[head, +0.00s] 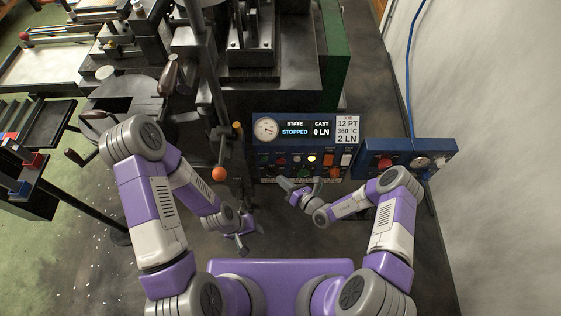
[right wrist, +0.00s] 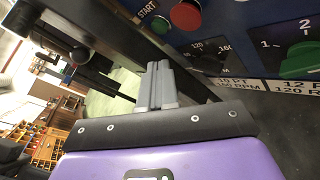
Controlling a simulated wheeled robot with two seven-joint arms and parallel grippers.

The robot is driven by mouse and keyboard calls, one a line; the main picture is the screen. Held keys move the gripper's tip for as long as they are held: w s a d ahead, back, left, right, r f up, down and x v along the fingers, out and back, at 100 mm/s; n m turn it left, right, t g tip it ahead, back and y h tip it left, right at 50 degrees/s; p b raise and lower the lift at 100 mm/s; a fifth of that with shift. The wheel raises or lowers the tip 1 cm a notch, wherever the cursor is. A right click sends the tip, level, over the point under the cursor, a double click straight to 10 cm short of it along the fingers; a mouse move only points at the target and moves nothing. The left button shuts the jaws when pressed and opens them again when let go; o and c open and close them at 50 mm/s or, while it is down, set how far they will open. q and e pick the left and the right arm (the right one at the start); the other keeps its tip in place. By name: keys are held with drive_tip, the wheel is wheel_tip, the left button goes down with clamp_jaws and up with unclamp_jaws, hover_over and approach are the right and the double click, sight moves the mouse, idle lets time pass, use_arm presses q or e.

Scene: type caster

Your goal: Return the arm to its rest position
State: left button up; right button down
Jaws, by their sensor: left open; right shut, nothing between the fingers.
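My right arm comes in from the right in the head view, bent at the elbow. Its gripper (head: 283,184) is in front of the lower edge of the control panel (head: 292,158) and reaches to the left. In the right wrist view its grey fingers (right wrist: 157,68) are together with nothing between them. My left arm is bent on the left. Its gripper (head: 249,248) is lower in the picture, near the purple body, with its fingers apart and empty. I cannot tell whether the right gripper touches the panel.
The display reads STOPPED and 0 LN. An orange ball-ended lever (head: 219,174) hangs between the left arm and the panel. A blue box with a red button (head: 385,163) stands right of the panel. The right wrist view shows a green knob (right wrist: 301,62) and a red button (right wrist: 186,15).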

idle(0.6)
drive_tip(key=s+a+r+n+g+y, duration=0.2)
drive_tip(key=s+a+n+g, duration=0.2)
drive_tip(key=s+n+g, duration=0.7)
drive_tip(key=s+d+f+n+g+h, duration=0.1)
drive_tip(key=s+d+n+g+h, duration=0.35)
drive_tip(key=s+n, duration=0.5)
drive_tip(key=d+r+n+t+h, duration=0.2)
drive_tip(key=d+n+t+h, duration=0.2)
drive_tip(key=d+n, duration=0.4)
drive_tip(key=n+h, duration=0.1)
drive_tip(key=n, duration=0.2)
drive_tip(key=shift+w+r, duration=0.2)
drive_tip(key=shift+r, duration=0.1)
